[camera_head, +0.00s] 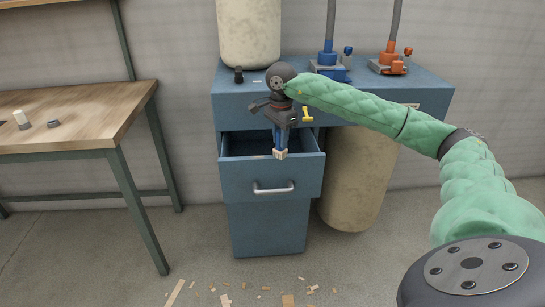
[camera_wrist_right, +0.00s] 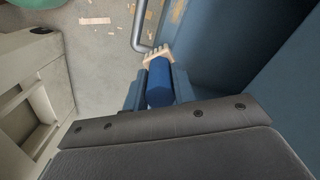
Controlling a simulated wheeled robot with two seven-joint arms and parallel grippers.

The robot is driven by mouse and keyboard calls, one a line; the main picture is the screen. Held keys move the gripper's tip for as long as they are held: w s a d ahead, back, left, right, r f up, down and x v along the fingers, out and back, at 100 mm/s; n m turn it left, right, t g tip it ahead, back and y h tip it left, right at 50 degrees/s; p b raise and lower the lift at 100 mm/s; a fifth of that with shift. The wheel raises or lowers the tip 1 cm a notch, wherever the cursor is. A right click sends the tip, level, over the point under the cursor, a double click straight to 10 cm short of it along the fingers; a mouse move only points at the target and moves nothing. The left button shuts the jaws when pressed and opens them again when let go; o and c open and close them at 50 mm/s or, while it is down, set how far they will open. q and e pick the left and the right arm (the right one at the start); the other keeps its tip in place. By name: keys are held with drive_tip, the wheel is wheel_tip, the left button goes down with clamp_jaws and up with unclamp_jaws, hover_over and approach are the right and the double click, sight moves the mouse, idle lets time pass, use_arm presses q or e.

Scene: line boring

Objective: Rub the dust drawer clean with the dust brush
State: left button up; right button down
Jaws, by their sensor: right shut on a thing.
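The dust drawer (camera_head: 252,178) is pulled open from the blue cabinet, its silver handle (camera_head: 273,188) on the front. My right gripper (camera_head: 280,132) points down over the drawer and is shut on the dust brush. The brush has a blue handle (camera_wrist_right: 159,84) and pale bristles (camera_head: 280,154). In the head view, the bristles overlap the drawer's front rim; I cannot tell whether they touch it. The bristles also show in the right wrist view (camera_wrist_right: 156,55), beside the drawer handle in the picture. Much of the drawer's inside is hidden or dark. My left gripper is not in view.
Wood scraps (camera_head: 288,300) litter the floor before the cabinet. A wooden workbench (camera_head: 90,110) stands at the left. Blue (camera_head: 328,65) and orange (camera_head: 389,62) fittings stand on the cabinet top (camera_head: 425,88). A pale cylinder (camera_head: 355,180) stands right of the drawers.

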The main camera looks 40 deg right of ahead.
drive_tip(key=shift+f, duration=0.1)
idle(0.4)
drive_tip(key=shift+s+d, duration=0.2)
drive_tip(key=shift+d, duration=0.2)
drive_tip(key=shift+s+d+b, duration=0.4)
drive_tip(key=shift+s+d, duration=0.05)
drive_tip(key=shift+d, duration=0.2)
drive_tip(key=shift+r, duration=0.25)
drive_tip(key=shift+r+p, duration=0.3)
drive_tip(key=shift+r, duration=0.2)
